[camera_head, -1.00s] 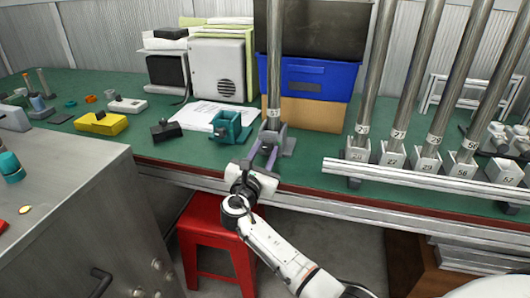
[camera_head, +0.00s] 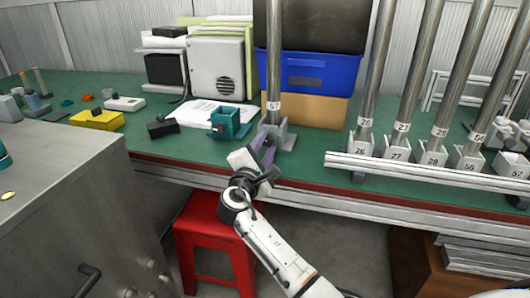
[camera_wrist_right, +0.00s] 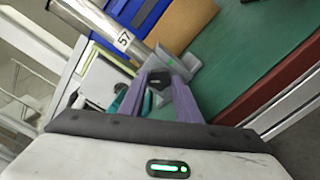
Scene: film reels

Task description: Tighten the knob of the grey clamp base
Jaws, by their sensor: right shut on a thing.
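The grey clamp base (camera_head: 287,138) stands near the front edge of the green workbench, with a steel pole (camera_head: 274,60) marked 57 upright in it. My right gripper (camera_head: 266,146) reaches it from the front, its purple fingers at the base's near side. In the right wrist view the fingertips (camera_wrist_right: 157,76) are shut on a small dark knob (camera_wrist_right: 155,82) on the near side of the clamp base (camera_wrist_right: 188,62). The fingers partly hide the knob, and in the head view it is not visible. My left gripper is not in view.
A row of numbered bases with poles stands behind a pale rail (camera_head: 420,185) to the right. A blue bin (camera_head: 320,75) is behind. A red stool (camera_head: 210,235) is below the bench edge.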

